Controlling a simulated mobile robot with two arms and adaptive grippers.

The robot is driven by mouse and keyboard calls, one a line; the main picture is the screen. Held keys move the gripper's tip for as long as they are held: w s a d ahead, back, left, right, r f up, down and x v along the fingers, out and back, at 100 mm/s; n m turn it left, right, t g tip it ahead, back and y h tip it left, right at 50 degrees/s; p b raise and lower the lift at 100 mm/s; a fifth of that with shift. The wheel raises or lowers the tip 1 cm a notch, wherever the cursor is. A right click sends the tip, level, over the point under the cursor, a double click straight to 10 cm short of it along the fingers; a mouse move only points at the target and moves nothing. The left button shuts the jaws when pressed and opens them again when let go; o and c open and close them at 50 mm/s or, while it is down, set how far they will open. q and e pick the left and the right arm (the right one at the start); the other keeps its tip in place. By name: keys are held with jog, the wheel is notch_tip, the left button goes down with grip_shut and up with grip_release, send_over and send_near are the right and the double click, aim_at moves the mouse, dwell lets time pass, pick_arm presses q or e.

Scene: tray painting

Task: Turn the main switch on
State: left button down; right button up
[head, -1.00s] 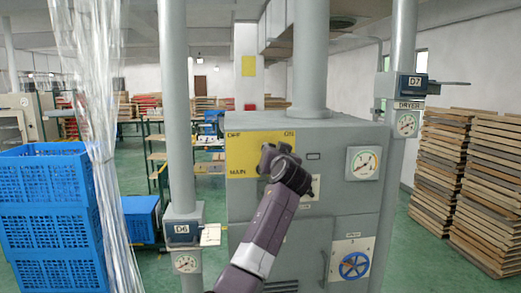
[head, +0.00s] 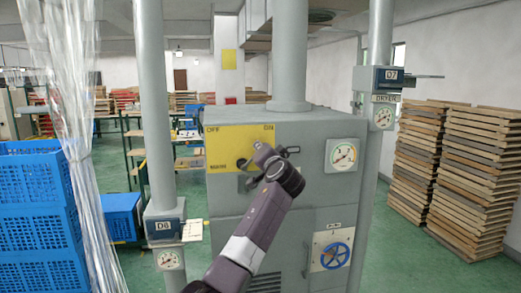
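The yellow main switch plate (head: 226,140) is on the front of a grey cabinet, with OFF at its upper left, ON at its upper right and a partly covered label at its lower left. My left gripper (head: 252,173) is in front of the plate's lower right part. My dark wrist hides most of its fingers, so I cannot see whether it is open or touches anything. Dark parts show just left of the wrist; I cannot tell whether they are fingers or the switch lever. The lever's position is not clear. My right gripper is out of view.
The grey cabinet (head: 290,215) also carries a round gauge (head: 344,155) and a blue handwheel (head: 335,256). A grey post with a D6 box (head: 165,228) stands at its left. Blue crates (head: 35,215) and a clear curtain are further left; stacked wooden trays (head: 470,170) stand right.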

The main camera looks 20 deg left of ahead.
pick_arm(q)
jog(key=shift+f, duration=0.1)
jog(key=c, duration=1.8)
grip_release()
jog(key=shift+c, duration=0.2)
jog(key=shift+d, duration=0.1)
jog(key=v, duration=1.2)
jog(key=shift+w, duration=0.1)
